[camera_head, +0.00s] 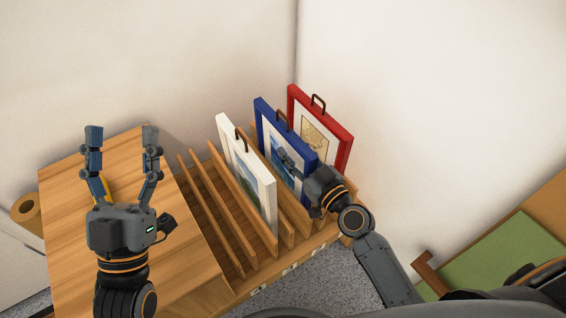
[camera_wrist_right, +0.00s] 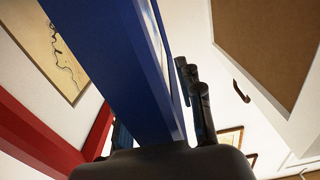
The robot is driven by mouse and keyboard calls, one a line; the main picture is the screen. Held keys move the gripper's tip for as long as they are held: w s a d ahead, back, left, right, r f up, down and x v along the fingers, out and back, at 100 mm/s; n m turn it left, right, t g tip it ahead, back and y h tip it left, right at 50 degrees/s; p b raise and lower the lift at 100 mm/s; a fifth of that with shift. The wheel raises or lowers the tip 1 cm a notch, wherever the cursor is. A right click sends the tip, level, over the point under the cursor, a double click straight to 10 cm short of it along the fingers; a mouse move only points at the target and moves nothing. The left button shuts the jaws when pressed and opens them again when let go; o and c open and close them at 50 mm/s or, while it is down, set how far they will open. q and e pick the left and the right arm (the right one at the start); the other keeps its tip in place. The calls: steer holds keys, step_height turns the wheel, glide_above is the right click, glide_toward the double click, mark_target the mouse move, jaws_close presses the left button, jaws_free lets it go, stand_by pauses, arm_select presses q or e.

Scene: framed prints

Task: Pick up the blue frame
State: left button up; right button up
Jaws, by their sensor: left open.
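The blue frame (camera_head: 264,115) stands in a slot of the wooden rack (camera_head: 222,218), between a white frame and a red frame, with a brown handle on its top edge. My right gripper (camera_head: 288,160) is at its front side edge. One finger lies along the picture face. In the right wrist view the blue frame (camera_wrist_right: 105,55) runs between the fingers; the far finger is mostly hidden behind it. I cannot tell whether the fingers press on it. My left gripper (camera_head: 122,136) is open and empty above the wooden table top.
The white frame (camera_head: 224,128) stands to the left of the blue one and the red frame (camera_head: 341,152) to the right, both close. The left rack slots are empty. White walls meet behind the rack. A green surface (camera_head: 500,262) lies at lower right.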

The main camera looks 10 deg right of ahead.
jaws_close()
steer(key=shift+r, duration=0.1)
stand_by(0.5)
